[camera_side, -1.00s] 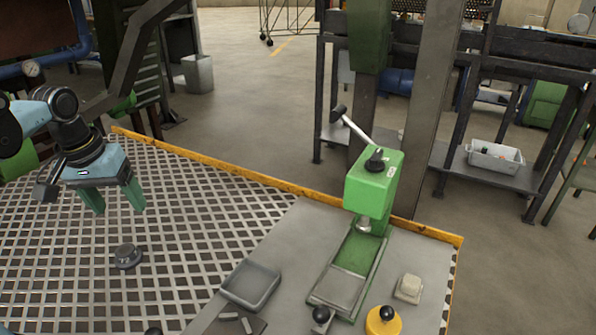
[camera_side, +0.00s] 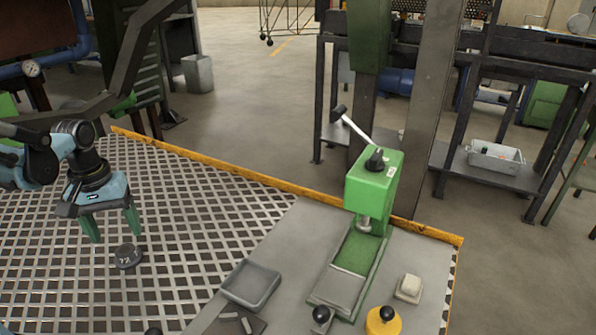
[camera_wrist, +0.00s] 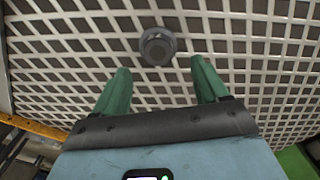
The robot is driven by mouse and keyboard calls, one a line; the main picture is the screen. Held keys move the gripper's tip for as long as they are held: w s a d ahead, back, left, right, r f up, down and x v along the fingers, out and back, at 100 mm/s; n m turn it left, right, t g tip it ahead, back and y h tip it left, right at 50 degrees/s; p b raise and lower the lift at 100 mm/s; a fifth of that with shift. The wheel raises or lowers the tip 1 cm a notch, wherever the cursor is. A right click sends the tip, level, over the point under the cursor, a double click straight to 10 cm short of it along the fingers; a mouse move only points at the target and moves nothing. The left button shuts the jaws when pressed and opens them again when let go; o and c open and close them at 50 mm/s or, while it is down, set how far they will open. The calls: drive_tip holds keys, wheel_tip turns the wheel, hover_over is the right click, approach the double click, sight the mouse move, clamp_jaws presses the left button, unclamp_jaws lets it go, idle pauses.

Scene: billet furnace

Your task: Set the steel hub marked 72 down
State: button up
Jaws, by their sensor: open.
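The steel hub marked 72 (camera_side: 128,257) is a small dark grey round piece lying on the white-and-dark grating (camera_side: 190,222). Its number shows on top in the side view. In the wrist view the hub (camera_wrist: 157,46) lies just beyond the fingertips, roughly centred between them. My gripper (camera_side: 114,229) has two green fingers spread wide and pointing down, above and close to the hub in the side view. It also shows open and empty in the wrist view (camera_wrist: 159,66). The hub is apart from both fingers.
A green press (camera_side: 373,185) with a lever stands on the grey table (camera_side: 290,228). Around it are a grey tray (camera_side: 250,285), a yellow knobbed piece (camera_side: 383,321) and a pale block (camera_side: 409,287). A yellow edge (camera_side: 220,167) borders the grating, which is clear around the hub.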

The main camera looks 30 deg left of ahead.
sight(125, 250)
drive_tip(key=shift+d+f, duration=0.15)
drive_tip(key=shift+f, duration=1.2)
drive_tip(key=shift+d+f, duration=0.1)
drive_tip(key=shift+f, duration=1.25)
drive_tip(key=shift+c, duration=0.4)
drive_tip(key=c, duration=1.2)
drive_tip(key=shift+r, duration=0.2)
